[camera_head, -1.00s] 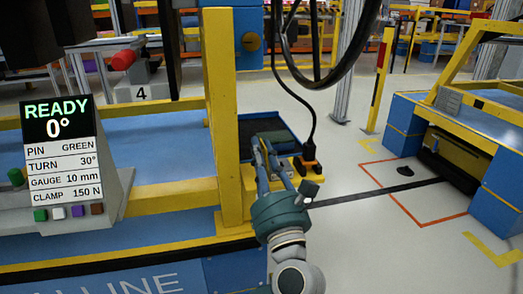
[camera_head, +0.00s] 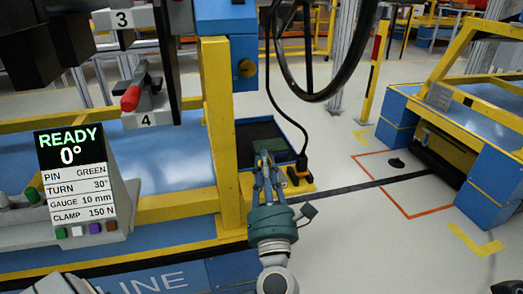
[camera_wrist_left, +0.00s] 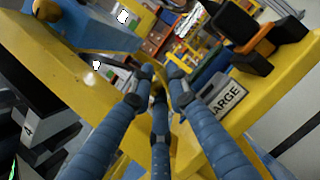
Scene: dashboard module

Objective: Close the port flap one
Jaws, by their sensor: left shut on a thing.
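My left gripper (camera_head: 263,155) is in front of the black tray, above the yellow base beside the yellow post. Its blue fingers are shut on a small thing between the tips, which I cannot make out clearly. In the left wrist view the fingertips (camera_wrist_left: 161,73) are close together over the yellow base, left of a grey piece (camera_wrist_left: 212,90) beside a white label ending in "ARGE" (camera_wrist_left: 225,103). I cannot clearly identify port flap one. My right gripper cannot be made out.
A black and orange plug (camera_head: 301,168) with a hanging cable stands right of my left gripper. The yellow post (camera_head: 219,130) rises close on its left. A black tray with a blue rim (camera_head: 298,126) lies behind. A "READY 0°" display (camera_head: 70,180) stands left.

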